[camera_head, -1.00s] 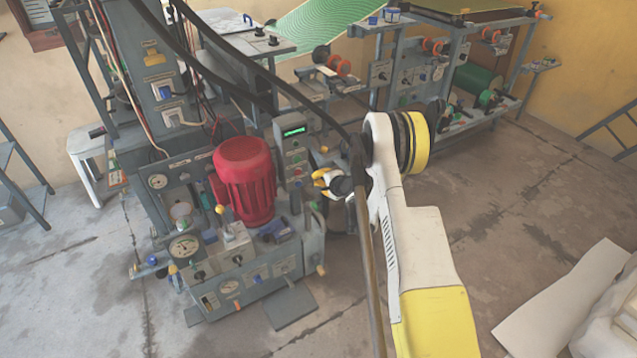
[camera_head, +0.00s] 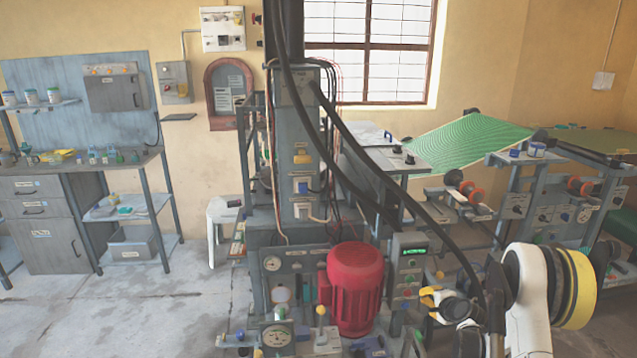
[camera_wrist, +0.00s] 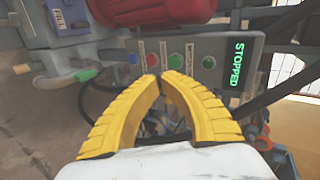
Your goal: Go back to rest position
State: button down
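My gripper (camera_head: 443,302) shows in the head view at the lower right, in front of the press and right of its red motor (camera_head: 354,285). In the wrist view its two ribbed yellow fingers (camera_wrist: 160,76) come together at the tips with nothing visible between them. Just beyond the tips is the grey control box (camera_wrist: 255,84). The box also shows in the head view (camera_head: 410,239), beside the motor.
Black hoses (camera_head: 345,150) hang from the press column across the space near my arm. A workbench (camera_head: 70,170) with a shelf stands at the left. A machine with a green patterned sheet (camera_head: 465,143) is at the right. Open floor (camera_head: 165,300) lies at the lower left.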

jog(key=s+a+r+n+g, duration=0.1)
jog(key=s+a+r+n, duration=0.2)
jog(key=s+a+r, duration=0.35)
jog(key=s+a+r+n+g, duration=0.1)
jog(key=s+a+r+n, duration=0.2)
jog(key=r, duration=0.7)
jog(key=s+a+r+n, duration=0.2)
jog(key=s+a+r, duration=0.3)
jog(key=r, duration=0.3)
jog(key=s+a+r+n+g, duration=0.1)
jog(key=s+a+n, duration=0.2)
jog(key=s, duration=1)
jog(key=s+a+r+n+g, duration=0.1)
jog(key=s+a+n, duration=0.2)
jog(key=s, duration=1.1)
jog(key=shift+n+g+h, duration=0.3)
jog(key=shift+n+h, duration=0.1)
jog(key=shift+n, duration=0.7)
jog(key=shift+a, duration=0.1)
